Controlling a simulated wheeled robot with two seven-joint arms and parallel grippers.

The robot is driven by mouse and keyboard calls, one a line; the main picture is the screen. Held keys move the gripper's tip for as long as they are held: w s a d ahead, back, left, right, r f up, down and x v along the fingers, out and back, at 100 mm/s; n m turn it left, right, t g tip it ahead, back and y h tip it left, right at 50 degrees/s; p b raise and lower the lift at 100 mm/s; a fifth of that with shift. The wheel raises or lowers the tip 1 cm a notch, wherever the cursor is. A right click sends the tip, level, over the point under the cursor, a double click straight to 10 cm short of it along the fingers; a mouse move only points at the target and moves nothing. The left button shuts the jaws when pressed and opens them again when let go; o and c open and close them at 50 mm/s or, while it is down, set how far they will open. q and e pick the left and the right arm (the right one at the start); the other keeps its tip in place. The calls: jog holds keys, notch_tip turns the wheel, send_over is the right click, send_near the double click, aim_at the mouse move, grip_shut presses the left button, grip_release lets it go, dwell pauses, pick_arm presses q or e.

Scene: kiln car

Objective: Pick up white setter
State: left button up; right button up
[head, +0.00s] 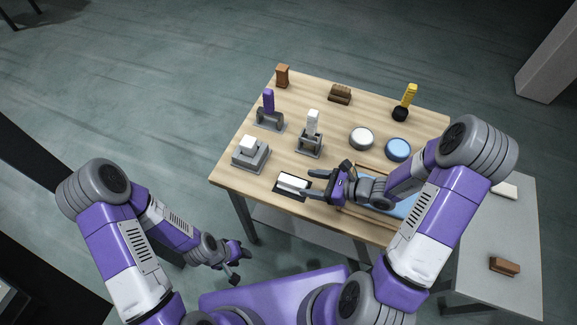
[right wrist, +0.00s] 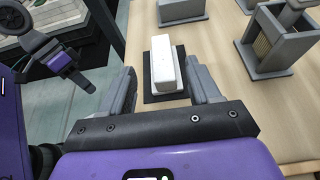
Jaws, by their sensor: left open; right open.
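A white block (head: 293,183), which fits the white setter, lies flat on a dark pad (head: 279,189) at the table's front edge. In the right wrist view the white block (right wrist: 163,70) sits on the dark pad (right wrist: 154,98) between and beyond my fingers. My right gripper (head: 311,183) is open and empty, just to the right of the block, its fingers pointing at the block's end. In the right wrist view, gaps show between the block and both fingers. My left gripper (head: 241,266) is open and empty, off the table, low in front of it.
Grey stands hold a white block (head: 248,143), a purple piece (head: 268,101) and another white piece (head: 313,122). Two round containers (head: 361,138) (head: 398,149), a brush (head: 340,93) and a yellow-handled tool (head: 409,95) stand farther back. A grey side table (head: 490,240) is at right.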

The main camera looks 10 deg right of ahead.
aim_at(295, 181)
jog(key=shift+w+a+f, duration=0.2)
jog(key=shift+w+a, duration=0.05)
jog(key=shift+w, duration=0.25)
jog(key=shift+w+a+f, duration=0.1)
jog(key=shift+a+f, duration=0.05)
jog(key=shift+a, duration=0.15)
jog(key=b+x, duration=0.1)
jog(key=x, duration=0.4)
jog(key=shift+f+b, duration=0.4)
jog(key=shift+f, duration=0.05)
jog(key=shift+a, duration=0.25)
jog(key=shift+w, duration=0.1)
jog(key=shift+c, duration=0.3)
jog(key=c, duration=0.8)
